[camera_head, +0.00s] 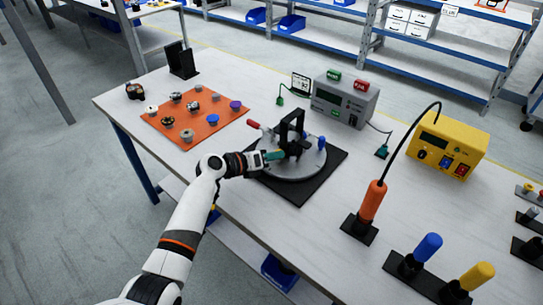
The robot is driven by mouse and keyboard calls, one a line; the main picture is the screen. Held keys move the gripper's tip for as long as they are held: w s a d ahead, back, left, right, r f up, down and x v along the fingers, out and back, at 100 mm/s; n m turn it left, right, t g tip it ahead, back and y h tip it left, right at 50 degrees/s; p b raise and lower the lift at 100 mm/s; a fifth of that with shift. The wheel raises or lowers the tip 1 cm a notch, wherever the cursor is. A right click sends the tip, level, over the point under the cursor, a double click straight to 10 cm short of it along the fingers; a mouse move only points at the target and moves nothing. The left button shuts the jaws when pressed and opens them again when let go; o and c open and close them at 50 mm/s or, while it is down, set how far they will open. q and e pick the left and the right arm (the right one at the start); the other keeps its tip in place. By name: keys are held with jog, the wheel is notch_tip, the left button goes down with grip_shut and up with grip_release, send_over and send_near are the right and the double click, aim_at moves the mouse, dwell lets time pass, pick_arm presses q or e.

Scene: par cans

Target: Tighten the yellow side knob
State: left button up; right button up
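A round grey plate (298,171) with a black upright fixture (292,127) on it sits on a black base (325,178) on the table. A blue knob (321,143) shows at the fixture's right side, and a red-tipped handle (254,125) sticks out at its left. I cannot make out a yellow side knob on the fixture. My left gripper (281,155) reaches in from the left, its teal-tipped end against or just in front of the fixture's left side. Its fingers are too small and partly hidden to tell whether they hold anything. My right gripper is out of view.
An orange mat (187,140) with several small parts lies at left. A grey box (345,101) with green and red labels stands behind the fixture. A yellow station (446,148), an orange-handled tool (373,201) in a stand, and blue (428,247) and yellow (477,276) handles stand at right.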

pick_arm(q)
jog(key=shift+c, duration=0.8)
jog(key=shift+r+p, duration=0.15)
jog(key=shift+p, duration=0.4)
jog(key=m+p, duration=0.1)
jog(key=p, duration=0.1)
jog(key=m+y+p, duration=0.1)
jog(key=p, duration=0.2)
jog(key=shift+s+d+r+t+y, duration=0.15)
jog(key=shift+d+r+t+y, duration=0.05)
jog(key=shift+t+y, duration=0.1)
jog(key=shift+f+m+y+p, duration=0.15)
jog(key=shift+m+y+p, duration=0.25)
jog(key=shift+m+p, duration=0.65)
jog(key=shift+d+f+m+t+y+p, duration=0.15)
jog(key=shift+m+t+y+p, duration=0.25)
jog(key=shift+p, duration=0.2)
jog(key=o, duration=0.7)
